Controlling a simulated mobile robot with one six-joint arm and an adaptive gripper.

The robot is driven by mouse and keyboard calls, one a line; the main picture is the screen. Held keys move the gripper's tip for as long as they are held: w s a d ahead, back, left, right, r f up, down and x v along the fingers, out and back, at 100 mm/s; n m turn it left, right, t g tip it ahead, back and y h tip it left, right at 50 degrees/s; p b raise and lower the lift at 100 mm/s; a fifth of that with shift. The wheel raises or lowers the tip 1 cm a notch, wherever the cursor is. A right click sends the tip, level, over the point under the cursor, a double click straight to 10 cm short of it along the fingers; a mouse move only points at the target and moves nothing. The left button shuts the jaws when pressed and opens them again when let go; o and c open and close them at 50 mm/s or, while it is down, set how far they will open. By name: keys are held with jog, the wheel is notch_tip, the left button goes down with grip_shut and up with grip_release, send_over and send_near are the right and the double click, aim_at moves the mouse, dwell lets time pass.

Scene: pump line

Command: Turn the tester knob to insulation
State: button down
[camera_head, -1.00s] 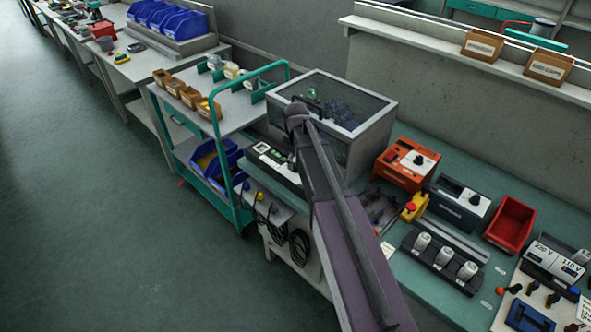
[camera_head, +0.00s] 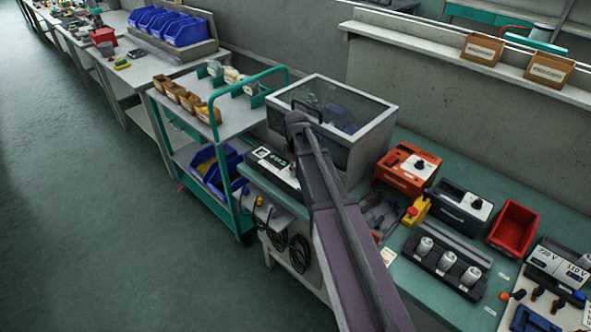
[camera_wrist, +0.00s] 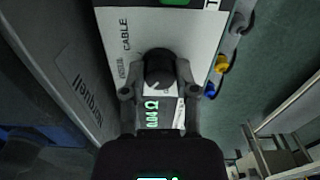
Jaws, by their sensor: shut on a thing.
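The tester (camera_head: 272,162) is a dark box with a pale top and a small green display, at the table's left end in the head view. In the wrist view its white panel (camera_wrist: 135,30) carries the words CABLE and what looks like INSUL. The display (camera_wrist: 152,114) shows about 0.04 Ω. The round black knob (camera_wrist: 158,66) has a pale mark on its near side, tilted toward the lower left. My gripper (camera_wrist: 158,84) is shut on the knob, one finger on each side. In the head view my arm hides the knob and most of the gripper.
A clear-sided enclosure (camera_head: 375,106) stands right behind the tester. An orange unit (camera_head: 398,177), a yellow emergency-stop box (camera_head: 416,211) and a red bin (camera_head: 512,228) stand to the right. A green-framed trolley (camera_head: 238,122) is at the left, with dark cables (camera_head: 299,252) hanging nearby.

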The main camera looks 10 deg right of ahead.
jog(key=shift+a, duration=0.1)
jog(key=shift+s+m, duration=0.1)
jog(key=shift+m, duration=0.2)
jog(key=m, duration=0.3)
jog(key=shift+m, duration=2.1)
jog(key=shift+c, duration=1.9)
grip_release()
